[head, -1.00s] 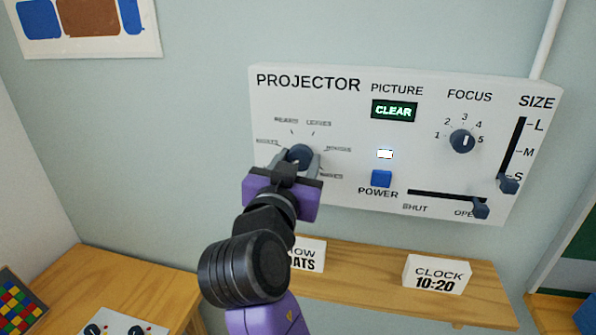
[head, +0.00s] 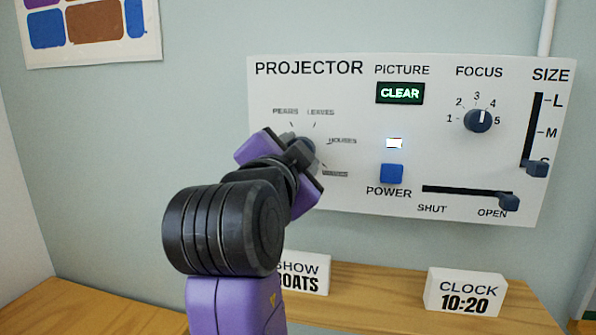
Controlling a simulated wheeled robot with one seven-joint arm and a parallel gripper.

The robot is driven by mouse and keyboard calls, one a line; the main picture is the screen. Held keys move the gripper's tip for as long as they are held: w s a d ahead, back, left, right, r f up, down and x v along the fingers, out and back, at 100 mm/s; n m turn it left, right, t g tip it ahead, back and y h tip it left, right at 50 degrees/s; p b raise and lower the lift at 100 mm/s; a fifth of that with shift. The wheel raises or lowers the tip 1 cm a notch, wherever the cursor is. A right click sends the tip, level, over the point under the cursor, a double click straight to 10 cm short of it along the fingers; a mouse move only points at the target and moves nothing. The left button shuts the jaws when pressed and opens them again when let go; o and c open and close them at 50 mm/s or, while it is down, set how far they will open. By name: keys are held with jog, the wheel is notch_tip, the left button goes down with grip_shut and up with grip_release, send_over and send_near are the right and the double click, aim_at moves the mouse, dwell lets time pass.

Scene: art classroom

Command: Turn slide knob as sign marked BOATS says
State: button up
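The white PROJECTOR panel (head: 350,190) is on the wall. Its slide knob (head: 307,146) is a round dark dial at the left, mostly hidden behind my gripper (head: 300,150). The labels PEARS, LEAVES and HOUSES show around it; a lower right label is blurred, and the left side is covered. My gripper is at the knob and looks rolled to a slant; its fingertips are largely hidden, so I cannot tell its grip. The knob's pointer is not visible. A white sign (head: 305,272) below reads SHOW and, partly covered by my arm, OATS.
The panel also has a lit CLEAR display (head: 400,93), a FOCUS knob (head: 478,120), a blue POWER button (head: 392,174), a SIZE slider (head: 536,168) and a SHUT/OPEN slider (head: 509,201) at OPEN. A CLOCK 10:20 sign (head: 465,292) stands on the wooden shelf (head: 385,290).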

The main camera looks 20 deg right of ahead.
jog(key=shift+m, duration=0.3)
jog(key=o, duration=1.4)
jog(key=shift+b+v, duration=0.7)
jog(key=shift+v, duration=3.2)
